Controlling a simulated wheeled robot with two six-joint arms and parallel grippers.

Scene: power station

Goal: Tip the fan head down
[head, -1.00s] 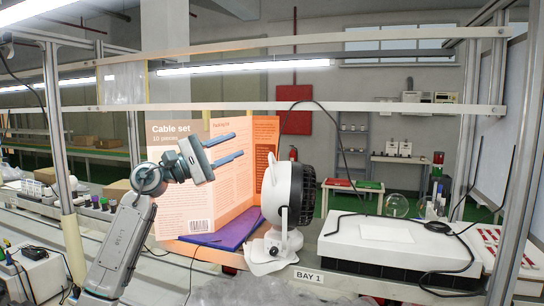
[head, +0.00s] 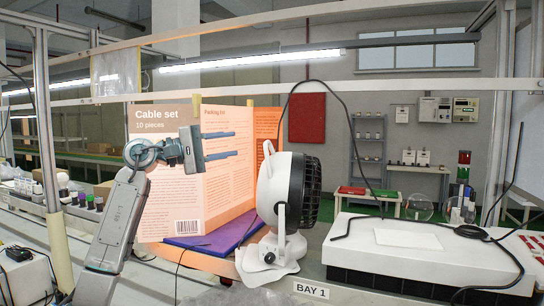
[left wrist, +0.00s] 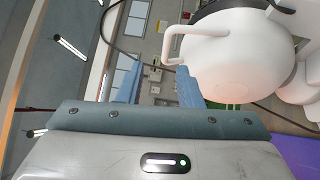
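The white fan (head: 270,193) with a black grille stands on the bench, its grille facing right and its head roughly upright. A small loop handle (head: 267,147) sticks up from the back of its head. My left gripper (head: 236,144) is open and empty, left of the fan head at about the handle's height, with its fingers pointing right. In the left wrist view, the rounded white back of the fan head (left wrist: 235,65) and its handle (left wrist: 172,44) lie beyond the blue fingers, and no contact shows. My right gripper is in neither view.
A white case (head: 385,250) with a black cable lies right of the fan. A rail (head: 400,98) crosses above.

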